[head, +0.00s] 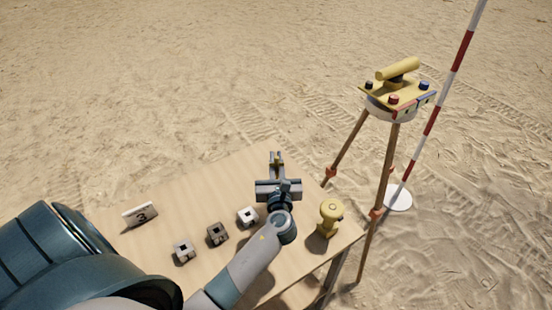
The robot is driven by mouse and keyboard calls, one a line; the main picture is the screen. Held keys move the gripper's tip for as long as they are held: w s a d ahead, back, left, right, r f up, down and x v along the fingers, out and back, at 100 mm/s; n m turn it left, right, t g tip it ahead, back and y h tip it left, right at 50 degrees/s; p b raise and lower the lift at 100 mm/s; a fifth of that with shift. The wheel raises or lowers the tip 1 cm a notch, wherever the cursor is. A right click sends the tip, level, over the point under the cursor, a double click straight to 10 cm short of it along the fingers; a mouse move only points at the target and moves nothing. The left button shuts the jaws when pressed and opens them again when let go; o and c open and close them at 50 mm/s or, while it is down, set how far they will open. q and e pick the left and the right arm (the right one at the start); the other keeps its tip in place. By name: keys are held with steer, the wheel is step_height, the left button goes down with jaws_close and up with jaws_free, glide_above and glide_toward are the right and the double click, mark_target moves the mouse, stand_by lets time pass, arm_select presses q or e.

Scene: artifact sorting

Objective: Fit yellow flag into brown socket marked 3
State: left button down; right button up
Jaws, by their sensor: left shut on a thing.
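My left gripper (277,158) reaches over the far part of the wooden table, its fingers pointing away from me. It is shut on a small yellow thing, of which only a bit shows between the fingers; this looks like the yellow flag, mostly hidden. Three small blocks with dark square openings stand in a slanted row left of my forearm. The middle one is the brown socket (217,234). My gripper is beyond and to the right of the brown socket. My right gripper is out of view.
A pale grey block (184,251) and a white block (247,216) flank the brown socket. A yellow instrument (330,217) stands near the right table edge. Beyond the table are a tripod (391,110) and a red-white pole (449,80). The table's (205,188) back left is clear.

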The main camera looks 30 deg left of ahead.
arm_select(q)
steer(key=shift+f+b, duration=1)
steer(key=shift+f, duration=0.6)
steer(key=shift+p, duration=0.6)
stand_by(0.9)
steer(key=shift+f+b, duration=1.8)
steer(key=shift+f, duration=0.5)
steer(key=c, duration=1.8)
jaws_free()
steer(key=shift+o, duration=0.2)
steer(key=shift+v, duration=0.8)
steer(key=b+v, duration=0.4)
steer(key=v, duration=1.2)
